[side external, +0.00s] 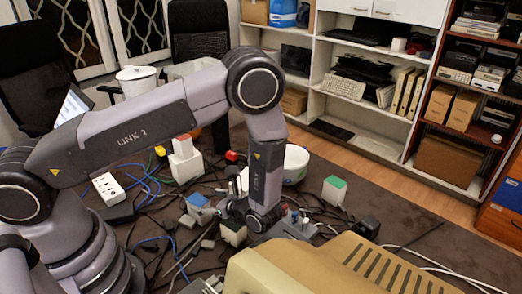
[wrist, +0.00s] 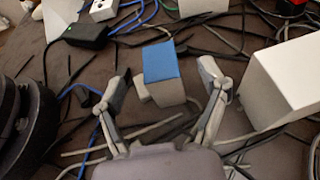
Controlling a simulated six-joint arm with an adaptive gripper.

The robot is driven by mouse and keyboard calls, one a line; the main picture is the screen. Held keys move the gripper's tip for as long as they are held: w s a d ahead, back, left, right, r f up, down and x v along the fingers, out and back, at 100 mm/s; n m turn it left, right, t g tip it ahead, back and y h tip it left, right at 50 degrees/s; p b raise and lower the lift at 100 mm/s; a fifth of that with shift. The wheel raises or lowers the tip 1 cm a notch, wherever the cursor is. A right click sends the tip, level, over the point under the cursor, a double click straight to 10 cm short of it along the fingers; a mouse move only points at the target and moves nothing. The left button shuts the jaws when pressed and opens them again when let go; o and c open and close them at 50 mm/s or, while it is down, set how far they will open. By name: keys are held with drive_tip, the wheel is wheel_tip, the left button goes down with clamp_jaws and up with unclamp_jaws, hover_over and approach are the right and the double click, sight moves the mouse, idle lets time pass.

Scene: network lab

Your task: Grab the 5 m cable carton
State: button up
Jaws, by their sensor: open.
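Several small white cartons with coloured tops are in view; no length label is readable, so I cannot tell which is the 5 m cable carton. In the wrist view, a blue-topped carton (wrist: 160,62) stands between the spread fingers of my gripper (wrist: 163,78), with gaps seeming to show on both sides. It also shows in the side view (side external: 198,203), left of my wrist. My gripper is open and empty; in the side view it is mostly hidden behind my wrist. A green-topped carton (side external: 335,189) and a red-topped one (side external: 186,162) stand farther off.
A plain white box (wrist: 285,80) stands close right of my right finger. Loose cables (wrist: 90,155) cover the floor around the cartons. A power strip (side external: 110,188) lies at left. Shelves (side external: 360,80) stand behind.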

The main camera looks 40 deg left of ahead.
sight(198, 199)
drive_tip(key=shift+f+x, duration=0.1)
drive_tip(key=shift+x, duration=1.45)
drive_tip(key=shift+f+x, duration=0.15)
drive_tip(key=shift+x, duration=1.45)
drive_tip(key=shift+s+d, duration=0.1)
drive_tip(key=shift+d, duration=0.05)
drive_tip(key=c, duration=1.3)
